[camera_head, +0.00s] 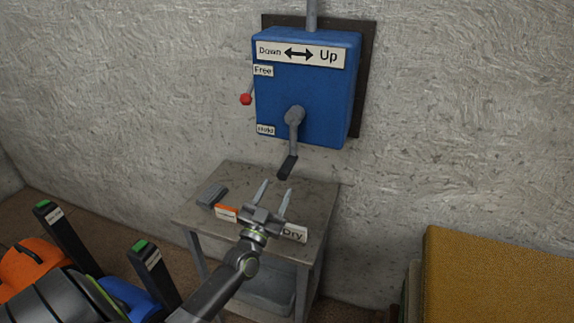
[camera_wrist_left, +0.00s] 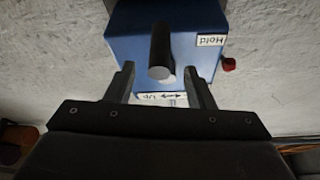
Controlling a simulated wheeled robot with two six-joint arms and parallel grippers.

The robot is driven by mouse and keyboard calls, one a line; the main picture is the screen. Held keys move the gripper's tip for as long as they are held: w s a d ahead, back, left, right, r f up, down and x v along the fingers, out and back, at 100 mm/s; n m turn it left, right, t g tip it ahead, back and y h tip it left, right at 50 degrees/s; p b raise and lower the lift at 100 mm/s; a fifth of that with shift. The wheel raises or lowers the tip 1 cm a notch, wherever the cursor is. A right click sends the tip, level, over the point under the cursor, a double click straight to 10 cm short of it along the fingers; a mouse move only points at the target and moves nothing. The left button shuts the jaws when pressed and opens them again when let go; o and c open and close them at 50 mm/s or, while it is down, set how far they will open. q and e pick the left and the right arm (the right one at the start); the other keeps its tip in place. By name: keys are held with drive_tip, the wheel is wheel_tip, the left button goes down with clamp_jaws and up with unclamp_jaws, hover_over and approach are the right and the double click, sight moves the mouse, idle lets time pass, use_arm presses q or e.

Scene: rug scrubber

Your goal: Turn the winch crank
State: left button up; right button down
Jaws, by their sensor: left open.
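The blue winch box (camera_head: 305,95) is mounted on the wall and carries a "Down – Up" arrow label. Its grey crank (camera_head: 294,120) hangs down from the front and ends in a black handle (camera_head: 288,167). A lever with a red knob (camera_head: 246,99) sits at the box's left side, between the "Free" and "Hold" labels. My left gripper (camera_head: 274,188) is open and empty, below and in front of the handle. In the left wrist view the handle (camera_wrist_left: 161,52) shows between the two fingers (camera_wrist_left: 160,82), apart from both. My right gripper is out of view.
A small grey table (camera_head: 318,190) stands under the winch, with a dark block (camera_head: 212,194), an orange-and-white label (camera_head: 226,213) and a "Dry" label (camera_head: 293,233). A yellow-brown panel (camera_head: 500,280) stands at the lower right. The wall right of the box is clear.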

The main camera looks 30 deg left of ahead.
sight(293, 156)
use_arm(q)
drive_tip(key=x, duration=0.7)
drive_tip(key=shift+w+r+p, duration=0.1)
drive_tip(key=shift+w+p, duration=0.2)
drive_tip(key=shift+w, duration=0.1)
clamp_jaws()
